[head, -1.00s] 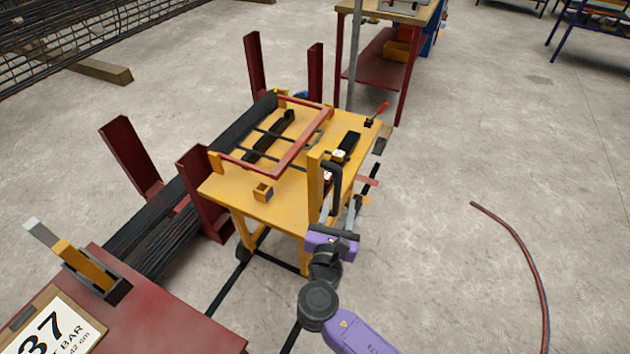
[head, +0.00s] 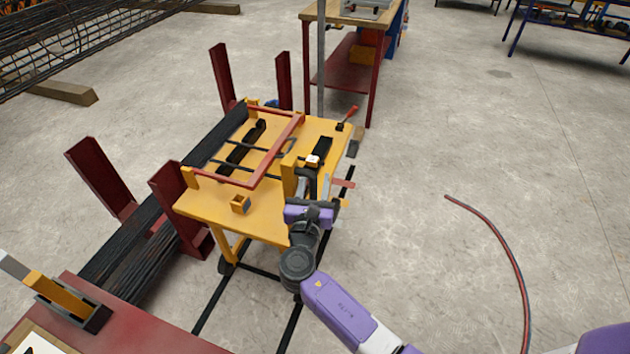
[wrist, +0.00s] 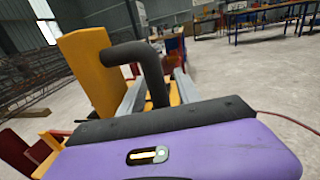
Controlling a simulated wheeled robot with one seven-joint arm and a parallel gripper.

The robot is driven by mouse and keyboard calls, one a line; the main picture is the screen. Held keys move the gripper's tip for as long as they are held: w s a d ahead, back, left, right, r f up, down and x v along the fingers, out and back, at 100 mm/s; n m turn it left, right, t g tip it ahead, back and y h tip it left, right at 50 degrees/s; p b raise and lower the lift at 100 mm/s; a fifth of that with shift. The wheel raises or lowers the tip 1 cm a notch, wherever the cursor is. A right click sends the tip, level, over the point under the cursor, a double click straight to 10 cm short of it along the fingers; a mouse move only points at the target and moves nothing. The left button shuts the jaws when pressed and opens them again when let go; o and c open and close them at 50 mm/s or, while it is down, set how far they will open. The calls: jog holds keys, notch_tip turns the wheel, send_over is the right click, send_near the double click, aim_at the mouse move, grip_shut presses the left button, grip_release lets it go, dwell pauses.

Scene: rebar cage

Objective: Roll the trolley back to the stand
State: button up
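The trolley (head: 207,208) is a yellow table on dark floor rails, with a red frame and black bars on top. Its black bent handle (wrist: 152,70) comes off a yellow upright (wrist: 88,68) at its near right side. My purple gripper (head: 314,190) is at this handle. In the wrist view, its grey fingers (wrist: 157,90) are spread with the handle between them, and gaps show on both sides. Contact cannot be told. Dark red posts (head: 178,205) stand along the trolley's left side by a bundle of black bars; I cannot tell which part is the stand.
A red table (head: 115,325) with a yellow lever is at the lower left. A workbench (head: 345,75) stands behind the trolley. A red-and-black hose (head: 505,240) lies on the floor at the right. The floor between trolley and hose is clear.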

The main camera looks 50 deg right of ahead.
grip_shut()
dwell(1.4)
